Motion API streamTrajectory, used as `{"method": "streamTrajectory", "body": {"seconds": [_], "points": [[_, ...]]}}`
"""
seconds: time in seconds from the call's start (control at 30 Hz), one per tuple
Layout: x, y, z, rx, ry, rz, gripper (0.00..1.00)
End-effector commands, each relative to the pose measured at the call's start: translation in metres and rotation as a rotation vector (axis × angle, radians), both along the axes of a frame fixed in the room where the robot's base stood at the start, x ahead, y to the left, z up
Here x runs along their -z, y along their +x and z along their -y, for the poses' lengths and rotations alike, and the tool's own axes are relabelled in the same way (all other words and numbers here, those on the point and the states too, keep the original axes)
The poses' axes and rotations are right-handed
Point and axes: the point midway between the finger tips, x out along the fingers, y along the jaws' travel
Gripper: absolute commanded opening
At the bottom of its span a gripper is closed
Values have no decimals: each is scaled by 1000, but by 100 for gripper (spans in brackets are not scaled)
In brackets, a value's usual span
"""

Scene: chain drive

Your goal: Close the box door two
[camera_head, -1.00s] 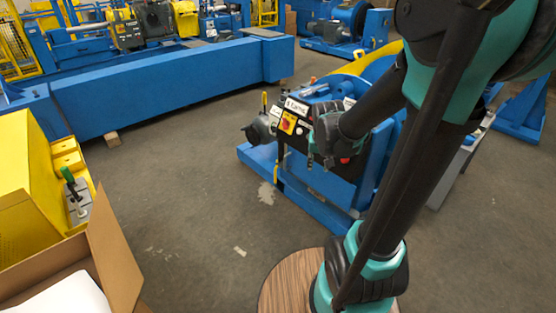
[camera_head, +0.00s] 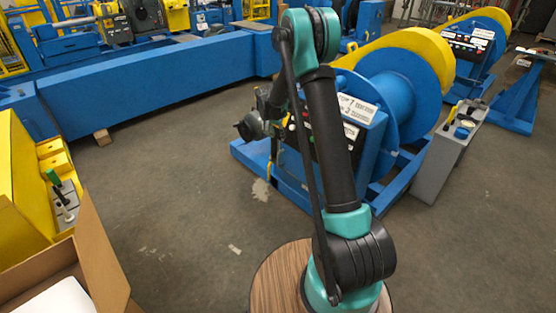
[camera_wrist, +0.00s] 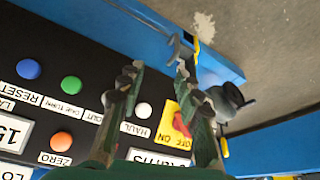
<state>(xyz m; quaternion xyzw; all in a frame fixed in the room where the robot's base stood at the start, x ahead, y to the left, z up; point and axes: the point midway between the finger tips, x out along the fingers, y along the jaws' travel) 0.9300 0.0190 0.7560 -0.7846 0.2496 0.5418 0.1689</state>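An open cardboard box (camera_head: 98,252) stands at the lower left of the head view, cut off by the picture edge. One brown flap stands up on its right side, and a white thing (camera_head: 58,300) lies inside. I cannot tell which flap is door two. My gripper (camera_wrist: 158,70) shows in the wrist view with its two fingers apart and nothing between them. It is over a black control panel (camera_wrist: 75,45), far from the box; contact with the panel cannot be told.
The panel has coloured buttons and a red switch (camera_wrist: 182,122) on a yellow plate. It belongs to a blue machine with a large drum (camera_head: 400,90). A yellow machine (camera_head: 22,190) stands beside the box. A long blue beam (camera_head: 170,90) lies behind. Bare floor (camera_head: 170,200) lies between.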

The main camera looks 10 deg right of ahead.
Motion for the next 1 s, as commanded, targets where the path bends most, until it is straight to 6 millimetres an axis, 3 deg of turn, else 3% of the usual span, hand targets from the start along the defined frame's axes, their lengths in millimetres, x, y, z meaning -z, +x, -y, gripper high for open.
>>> {"method": "streamTrajectory", "body": {"seconds": [0.1,0.3,0.67,1.0], "points": [[31,30,-12,51,-6,9,34],[67,58,-24,114,-12,23,34],[96,70,-21,135,-12,28,34],[155,88,-5,135,-13,27,34]]}}
